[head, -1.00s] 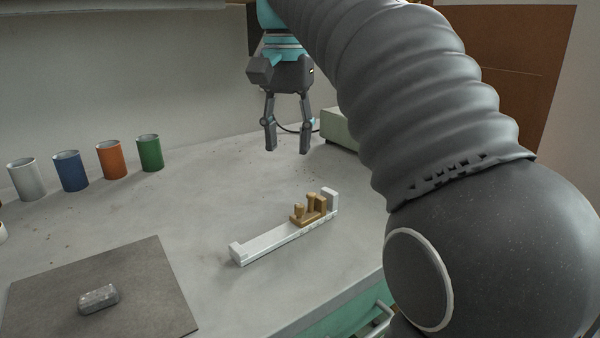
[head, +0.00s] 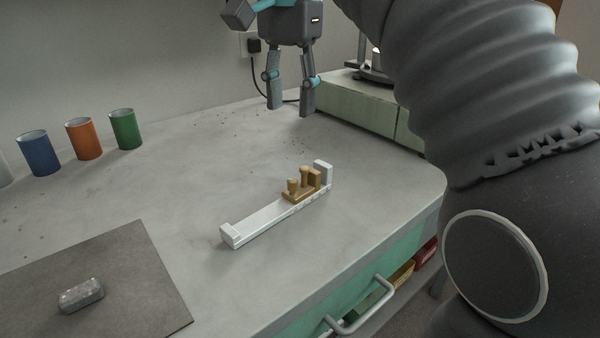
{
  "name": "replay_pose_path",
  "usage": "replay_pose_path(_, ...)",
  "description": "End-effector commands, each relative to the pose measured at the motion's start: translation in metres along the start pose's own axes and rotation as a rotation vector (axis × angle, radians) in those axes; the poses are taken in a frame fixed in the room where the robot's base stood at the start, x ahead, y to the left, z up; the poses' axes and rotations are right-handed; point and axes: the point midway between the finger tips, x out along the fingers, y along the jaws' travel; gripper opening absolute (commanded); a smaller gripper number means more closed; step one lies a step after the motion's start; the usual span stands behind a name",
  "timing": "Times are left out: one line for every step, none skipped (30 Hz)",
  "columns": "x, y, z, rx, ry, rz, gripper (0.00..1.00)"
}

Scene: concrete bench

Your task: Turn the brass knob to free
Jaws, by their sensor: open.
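A brass piece with upright posts, among them a brass knob (head: 304,176), sits near the far right end of a white rail (head: 262,219) on the bench. The rail has a raised block at each end. Which way the knob is turned is too small to tell. My gripper (head: 291,109) hangs above the bench, behind the brass piece and higher up. Its two fingers point down, apart, with nothing between them.
Blue (head: 40,154), orange (head: 83,139) and green (head: 125,129) cups stand along the back left. A grey block (head: 81,295) lies on a dark mat (head: 140,270) at front left. A pale green box (head: 355,105) stands behind right. The bench around the rail is clear.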

Motion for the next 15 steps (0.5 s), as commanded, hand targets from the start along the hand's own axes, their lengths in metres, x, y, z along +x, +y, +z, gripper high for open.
replay_pose_path(0.004,0.001,-0.001,0.003,-0.001,0.001,0.44)
replay_pose_path(0.006,0.001,-0.001,0.003,-0.001,0.002,0.44)
replay_pose_path(0.011,0.002,-0.001,0.004,-0.002,0.003,0.44)
replay_pose_path(0.014,0.002,-0.001,0.004,-0.001,0.002,0.44)
replay_pose_path(0.018,0.002,-0.001,0.004,-0.001,0.002,0.44)
replay_pose_path(0.024,0.002,-0.001,0.005,-0.001,0.002,0.44)
replay_pose_path(0.029,0.003,-0.001,0.005,-0.001,0.002,0.44)
replay_pose_path(0.037,0.002,-0.001,0.005,-0.002,0.003,0.44)
replay_pose_path(0.045,0.002,-0.002,0.005,-0.001,0.002,0.44)
replay_pose_path(0.051,0.002,-0.001,0.005,-0.002,0.003,0.44)
replay_pose_path(0.056,0.003,-0.001,0.005,-0.001,0.002,0.44)
replay_pose_path(0.064,0.003,-0.001,0.004,-0.001,0.003,0.44)
replay_pose_path(0.069,0.002,-0.001,0.004,-0.001,0.002,0.44)
replay_pose_path(0.075,0.002,-0.001,0.004,-0.001,0.002,0.44)
replay_pose_path(0.082,0.002,-0.001,0.004,-0.002,0.003,0.44)
